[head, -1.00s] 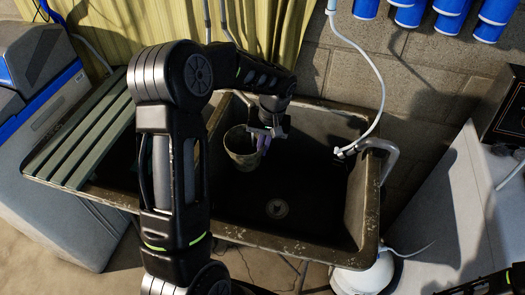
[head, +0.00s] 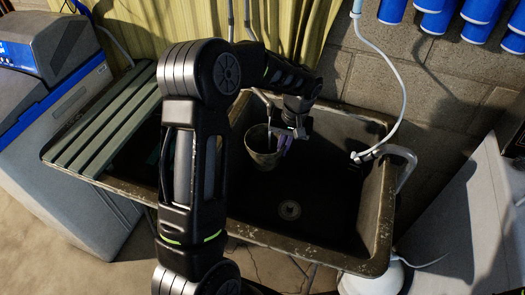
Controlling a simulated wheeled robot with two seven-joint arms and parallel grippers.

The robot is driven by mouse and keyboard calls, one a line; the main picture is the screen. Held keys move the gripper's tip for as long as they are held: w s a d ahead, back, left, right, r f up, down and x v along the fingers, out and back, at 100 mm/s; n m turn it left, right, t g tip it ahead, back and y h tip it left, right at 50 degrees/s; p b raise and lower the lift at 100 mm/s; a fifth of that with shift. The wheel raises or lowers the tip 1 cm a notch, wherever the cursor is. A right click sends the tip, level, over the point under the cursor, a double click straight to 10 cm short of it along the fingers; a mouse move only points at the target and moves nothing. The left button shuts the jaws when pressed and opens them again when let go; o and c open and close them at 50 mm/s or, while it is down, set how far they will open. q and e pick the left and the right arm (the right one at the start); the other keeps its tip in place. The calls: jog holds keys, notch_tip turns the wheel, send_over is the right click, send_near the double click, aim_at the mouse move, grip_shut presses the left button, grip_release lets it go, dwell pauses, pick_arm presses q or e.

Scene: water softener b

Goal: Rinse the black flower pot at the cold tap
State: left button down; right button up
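The flower pot (head: 263,158) looks dark grey-green and worn. It stands open side up at the left of the dark sink basin, under the arm's end. My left gripper (head: 284,143) is at the pot's right rim, its purple-grey fingers against the wall, and appears shut on it. Whether the pot touches the basin floor is hard to tell. A thin metal spout (head: 262,98) comes down just behind the pot; two supply pipes (head: 239,18) rise behind it. My arm hides the tap handles, so I cannot tell which is cold. No water shows. My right gripper is out of view.
The sink's worn rim (head: 300,262) surrounds the basin, with a drain (head: 289,210) in its floor. The basin's right half is clear. A green slatted rack (head: 105,125) covers the left side. A white hose (head: 402,85) reaches a grey bent pipe (head: 405,160) at the right.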

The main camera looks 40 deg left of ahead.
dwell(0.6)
pick_arm(q)
jog(key=shift+s+a, duration=0.35)
jog(key=shift+a, duration=0.1)
dwell(0.4)
jog(key=s+d+b, duration=0.2)
jog(key=s+d, duration=0.2)
jog(key=s, duration=0.2)
jog(key=shift+s+d, duration=0.3)
dwell(0.3)
jog(key=shift+r, duration=0.1)
dwell(1.3)
